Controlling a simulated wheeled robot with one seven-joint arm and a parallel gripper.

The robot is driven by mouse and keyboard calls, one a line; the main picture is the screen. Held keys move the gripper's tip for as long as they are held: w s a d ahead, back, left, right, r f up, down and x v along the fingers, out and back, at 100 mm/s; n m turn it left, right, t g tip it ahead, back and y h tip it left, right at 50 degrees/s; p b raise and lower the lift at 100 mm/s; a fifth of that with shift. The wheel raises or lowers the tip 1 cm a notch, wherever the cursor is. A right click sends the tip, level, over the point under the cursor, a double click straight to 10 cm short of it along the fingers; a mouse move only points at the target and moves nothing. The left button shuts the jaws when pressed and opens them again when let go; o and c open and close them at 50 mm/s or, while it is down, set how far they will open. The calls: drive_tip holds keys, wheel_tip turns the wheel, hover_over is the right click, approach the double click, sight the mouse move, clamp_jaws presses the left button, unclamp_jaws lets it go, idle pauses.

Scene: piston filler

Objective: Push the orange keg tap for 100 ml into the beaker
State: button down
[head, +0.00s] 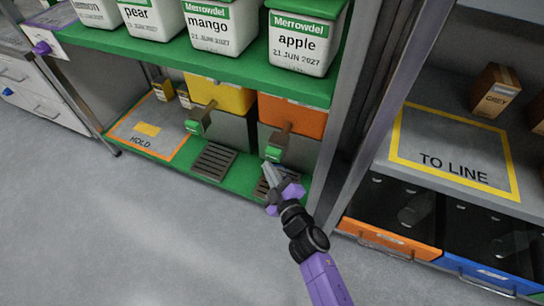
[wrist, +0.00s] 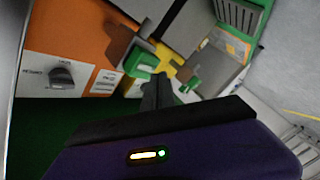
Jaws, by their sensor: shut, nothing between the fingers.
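The orange keg (head: 292,114) stands on the lower green shelf. Its tap (head: 278,151) has a green end on a brown arm. The tap also shows in the wrist view (wrist: 142,60), in front of the orange face (wrist: 80,30). My gripper (head: 268,167) is shut and empty, its tips just below and beside the green tap end. In the wrist view the dark fingers (wrist: 157,88) point at the green end; I cannot tell if they touch it. I cannot make out the beaker; my gripper covers part of the drip grate (head: 262,188) under the tap.
A yellow keg (head: 222,97) with its own green-ended tap (head: 197,125) and grate (head: 213,161) stands to the left. Labelled tubs (head: 300,42) line the upper shelf (head: 215,72) above. A metal post (head: 340,110) stands close on the right. The floor in front is clear.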

drive_tip(key=shift+w, duration=0.1)
drive_tip(key=shift+w+d, duration=0.15)
drive_tip(key=shift+w, duration=0.15)
drive_tip(key=shift+w+d+p, duration=0.3)
drive_tip(key=shift+w+p, duration=0.1)
drive_tip(key=shift+w, duration=0.3)
idle(1.1)
drive_tip(key=shift+s, duration=0.2)
drive_tip(key=shift+s+a, duration=0.2)
drive_tip(key=shift+s, duration=0.25)
drive_tip(key=shift+s+a, duration=0.2)
drive_tip(key=shift+s, duration=0.25)
drive_tip(key=shift+s+b, duration=0.1)
drive_tip(key=shift+b, duration=0.2)
drive_tip(key=s, duration=0.1)
drive_tip(key=s+a+b, duration=0.1)
drive_tip(key=s, duration=0.1)
drive_tip(key=s+b, duration=0.1)
drive_tip(key=shift+s+a, duration=0.25)
drive_tip(key=shift+a, duration=0.1)
